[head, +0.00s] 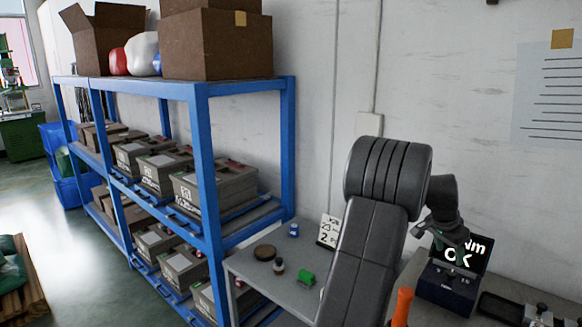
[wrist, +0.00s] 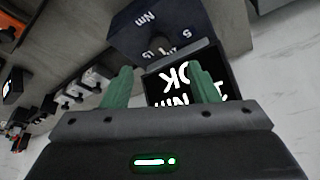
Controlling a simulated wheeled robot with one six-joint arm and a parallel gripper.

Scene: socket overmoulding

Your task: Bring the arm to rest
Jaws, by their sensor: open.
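My arm reaches up from the bottom of the head view and bends over toward the bench at the right. My gripper (wrist: 160,80) shows in the wrist view with its two green fingers apart and nothing between them. The screen also shows upside down beyond the fingers in the wrist view (wrist: 185,92). It stands on a dark blue tester box (head: 445,285). I cannot tell how far the fingertips are from the screen.
A blue shelf rack (head: 203,150) with grey bins (head: 215,185) and cardboard boxes (head: 222,45) stands at the left. An orange handle (head: 402,306) stands beside my arm.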

